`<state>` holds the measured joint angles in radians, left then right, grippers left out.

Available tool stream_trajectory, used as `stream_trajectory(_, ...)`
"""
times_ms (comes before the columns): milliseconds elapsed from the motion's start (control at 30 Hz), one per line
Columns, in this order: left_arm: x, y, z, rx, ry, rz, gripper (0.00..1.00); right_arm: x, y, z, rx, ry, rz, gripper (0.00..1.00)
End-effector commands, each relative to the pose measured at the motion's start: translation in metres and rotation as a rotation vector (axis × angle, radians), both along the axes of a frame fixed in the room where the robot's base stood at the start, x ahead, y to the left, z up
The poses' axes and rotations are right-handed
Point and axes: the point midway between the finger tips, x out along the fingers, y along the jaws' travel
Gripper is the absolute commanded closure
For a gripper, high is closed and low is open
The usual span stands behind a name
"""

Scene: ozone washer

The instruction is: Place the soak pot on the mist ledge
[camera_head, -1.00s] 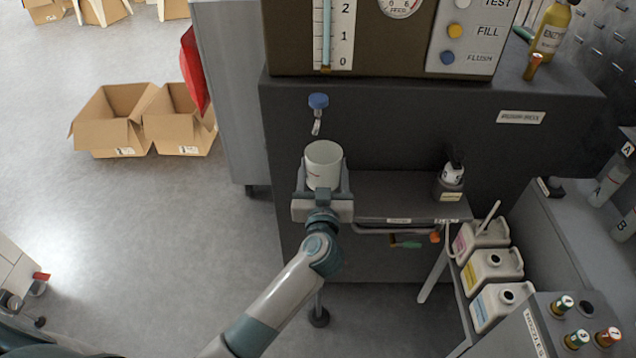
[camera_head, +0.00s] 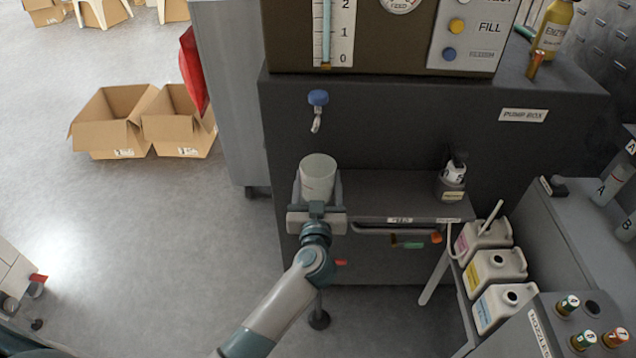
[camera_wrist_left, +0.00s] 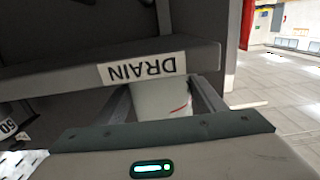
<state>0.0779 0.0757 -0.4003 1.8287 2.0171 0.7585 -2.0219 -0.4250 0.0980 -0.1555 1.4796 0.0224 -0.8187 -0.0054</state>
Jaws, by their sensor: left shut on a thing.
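The soak pot, a white open cylinder (camera_head: 318,178), is held between the two fingers of my left gripper (camera_head: 318,190). In the left wrist view, the pot (camera_wrist_left: 172,97) shows between the fingers (camera_wrist_left: 168,105), partly hidden by a dark edge with a DRAIN label (camera_wrist_left: 142,69). Which part is the mist ledge cannot be told. My right gripper is not in view.
A small black-topped bottle (camera_head: 453,172) stands at the ledge's right end. The pump box (camera_head: 430,120) rises behind the ledge. Several white jugs (camera_head: 495,268) stand at the right. The middle of the ledge is clear. Cardboard boxes (camera_head: 115,120) lie on the floor at left.

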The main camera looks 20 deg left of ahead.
Motion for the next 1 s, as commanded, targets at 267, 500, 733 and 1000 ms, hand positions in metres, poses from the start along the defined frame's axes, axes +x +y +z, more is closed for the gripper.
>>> stream_trajectory(267,0.0002,0.0001,0.0008,0.000,-0.001,0.000,0.62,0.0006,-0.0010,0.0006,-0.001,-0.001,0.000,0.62)
stream_trajectory(500,0.0001,0.0001,-0.0017,-0.001,0.000,0.000,0.17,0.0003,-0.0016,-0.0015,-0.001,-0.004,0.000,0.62)
stream_trajectory(733,0.0001,0.0001,-0.0017,-0.001,0.000,0.000,0.17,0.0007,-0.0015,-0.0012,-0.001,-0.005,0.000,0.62)
stream_trajectory(1000,-0.0089,-0.0023,0.0008,0.000,0.001,0.000,0.17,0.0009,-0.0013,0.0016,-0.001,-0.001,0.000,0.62)
